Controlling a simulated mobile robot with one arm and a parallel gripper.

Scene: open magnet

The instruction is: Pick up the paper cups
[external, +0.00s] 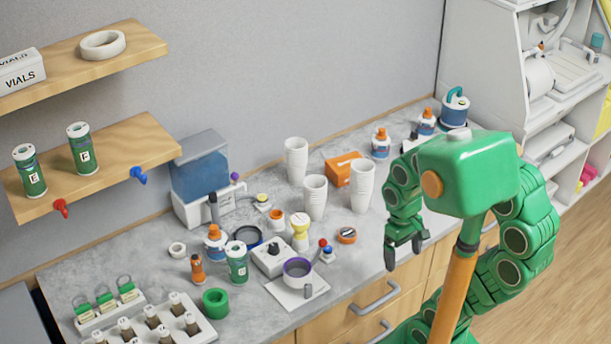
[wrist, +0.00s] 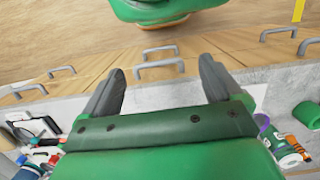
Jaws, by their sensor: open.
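Three stacks of white paper cups stand upright on the grey counter in the external view. One stack (external: 296,160) is at the back near the wall. A second stack (external: 315,198) is in front of it, and a third stack (external: 362,186) is to the right, closest to my arm. My gripper (external: 405,252) points downward near the counter's front edge, in front and to the right of the cups. It is empty, and its fingers are apart in the wrist view (wrist: 158,90). The wrist view shows no cups.
An orange box (external: 342,168) sits between the cup stacks. Orange-capped bottles (external: 381,143) stand behind the right stack. A round orange-rimmed item (external: 347,236) lies in front. Several small items crowd the counter's left half. Drawers with grey handles (external: 376,298) are below the front edge.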

